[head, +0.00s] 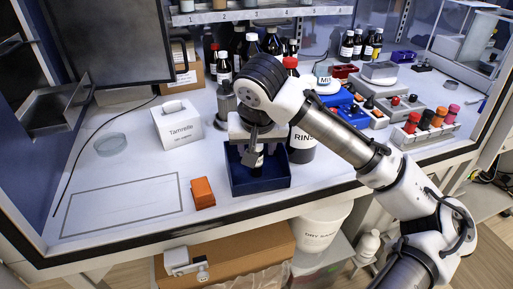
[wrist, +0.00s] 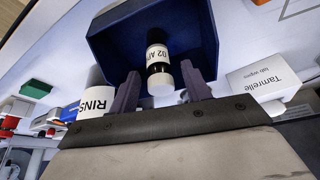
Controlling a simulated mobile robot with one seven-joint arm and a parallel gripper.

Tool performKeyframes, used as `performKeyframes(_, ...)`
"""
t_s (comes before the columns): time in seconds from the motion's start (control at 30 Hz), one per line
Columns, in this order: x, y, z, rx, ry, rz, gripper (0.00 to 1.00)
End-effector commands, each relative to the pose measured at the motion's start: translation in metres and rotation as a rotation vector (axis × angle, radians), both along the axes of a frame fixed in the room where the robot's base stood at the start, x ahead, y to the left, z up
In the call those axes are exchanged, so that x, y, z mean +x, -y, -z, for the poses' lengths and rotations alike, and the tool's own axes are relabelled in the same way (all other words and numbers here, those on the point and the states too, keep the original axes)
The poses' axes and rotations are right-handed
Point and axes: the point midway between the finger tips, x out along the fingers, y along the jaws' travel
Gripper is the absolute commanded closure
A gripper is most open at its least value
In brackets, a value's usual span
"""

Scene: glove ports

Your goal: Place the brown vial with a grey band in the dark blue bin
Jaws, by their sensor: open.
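The dark blue bin (head: 262,185) stands near the bench's front edge, and it fills the upper middle of the wrist view (wrist: 112,50). A dark vial with a white printed label and a pale cap (wrist: 159,72) appears to stand inside the bin; I cannot make out a grey band on it. My gripper (head: 255,154) points down into the bin. In the wrist view its two fingers (wrist: 160,88) are apart, one on each side of the vial's cap end, with gaps visible. In the head view the gripper hides much of the vial.
Bottles crowd the back. The outlined front-left area (head: 120,210) is clear.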

Motion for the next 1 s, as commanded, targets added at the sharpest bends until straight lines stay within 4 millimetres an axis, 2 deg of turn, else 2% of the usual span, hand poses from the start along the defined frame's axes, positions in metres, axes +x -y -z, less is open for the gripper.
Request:
performKeyframes(0.33, -0.027, 0.002, -0.065, -0.002, 0.005, 0.000, 0.52)
performKeyframes(0.5, -0.037, 0.003, -0.090, -0.001, 0.002, 0.002, 0.52)
performKeyframes(0.7, -0.043, 0.003, -0.103, -0.001, 0.002, 0.000, 0.52)
performKeyframes(1.0, -0.043, 0.003, -0.104, 0.000, 0.001, 0.000, 0.52)
